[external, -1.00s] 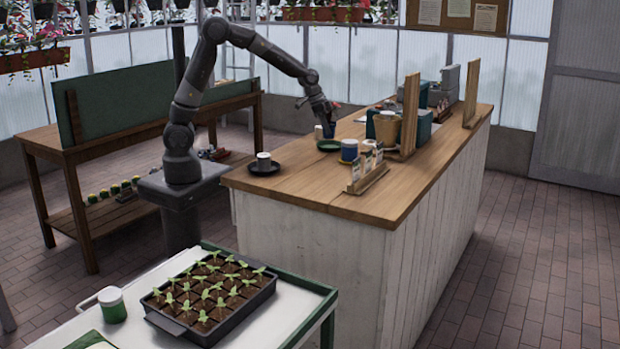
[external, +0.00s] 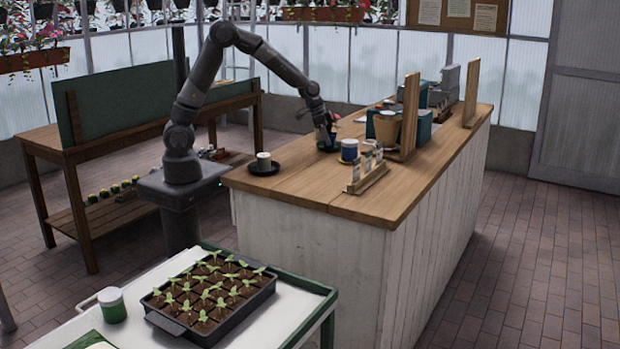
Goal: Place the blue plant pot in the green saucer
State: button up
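My gripper (external: 325,134) points down over the left edge of the wooden counter. It seems shut on the blue plant pot (external: 327,142), a small dark blue shape under the fingers, largely covered by them. The green saucer (external: 328,150) lies on the counter directly below and is mostly hidden by the pot and gripper; only a bit of its rim shows. I cannot tell whether the pot touches the saucer.
A blue-and-white pot (external: 349,150) on a yellow saucer stands just right of my gripper. A wooden card rack (external: 367,178) and a tan pot (external: 387,128) are further right. The counter's near end (external: 310,188) is clear.

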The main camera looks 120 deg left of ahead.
jog(key=shift+o, duration=0.7)
jog(key=shift+r, duration=0.25)
jog(key=v, duration=1.1)
jog(key=shift+r, duration=0.4)
jog(key=shift+s, duration=0.15)
